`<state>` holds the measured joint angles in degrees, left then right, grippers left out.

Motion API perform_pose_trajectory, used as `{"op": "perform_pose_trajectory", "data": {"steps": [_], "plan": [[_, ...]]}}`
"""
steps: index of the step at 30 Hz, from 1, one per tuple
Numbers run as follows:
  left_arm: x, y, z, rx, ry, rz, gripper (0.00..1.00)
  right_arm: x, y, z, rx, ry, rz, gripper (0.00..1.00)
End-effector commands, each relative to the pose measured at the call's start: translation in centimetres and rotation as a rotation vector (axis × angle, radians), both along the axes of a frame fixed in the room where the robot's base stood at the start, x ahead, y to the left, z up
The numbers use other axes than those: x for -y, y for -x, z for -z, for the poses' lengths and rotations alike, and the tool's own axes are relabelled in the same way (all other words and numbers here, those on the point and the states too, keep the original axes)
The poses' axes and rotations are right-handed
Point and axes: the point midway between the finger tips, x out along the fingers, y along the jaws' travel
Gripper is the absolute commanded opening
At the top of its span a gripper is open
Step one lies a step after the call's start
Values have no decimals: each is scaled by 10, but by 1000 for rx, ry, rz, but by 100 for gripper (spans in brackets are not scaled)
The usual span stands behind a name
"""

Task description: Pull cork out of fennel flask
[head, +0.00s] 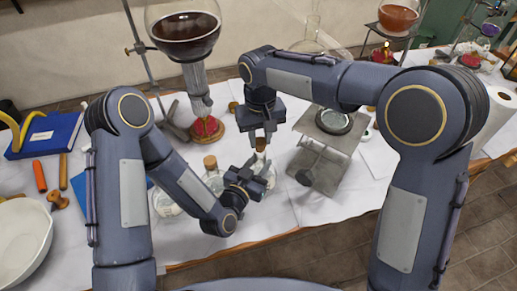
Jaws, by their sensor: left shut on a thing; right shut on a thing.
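The fennel flask (268,178) is a clear glass flask at the front middle of the table, partly hidden by my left gripper. My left gripper (250,176) is shut on the flask from the left side. A brown cork (261,145) shows at the top of the flask's neck. My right gripper (262,138) comes down from above and is shut on the cork. At this size I cannot tell how deep the cork sits in the neck. The flask looks upright.
Another corked flask (212,178) stands just left of my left gripper. A metal lab jack (322,160) with a glass dish is close on the right. A large flask of dark liquid (185,32) stands behind. A white bowl (22,240) and blue book (48,133) lie left.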

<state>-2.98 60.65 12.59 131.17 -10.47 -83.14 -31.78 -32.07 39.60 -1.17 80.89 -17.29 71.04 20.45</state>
Motion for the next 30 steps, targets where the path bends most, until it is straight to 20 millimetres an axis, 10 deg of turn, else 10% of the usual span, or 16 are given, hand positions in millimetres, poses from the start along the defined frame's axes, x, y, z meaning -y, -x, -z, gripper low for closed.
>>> {"op": "perform_pose_trajectory", "data": {"steps": [26,27,30], "plan": [[0,0,0,0,0,0,13,0,0,-17,1,0,-1,0],[0,0,-1,3,1,0,34,0,0,-17,1,0,-1,0],[0,0,-1,2,1,0,47,0,0,-17,1,0,-1,0]]}}
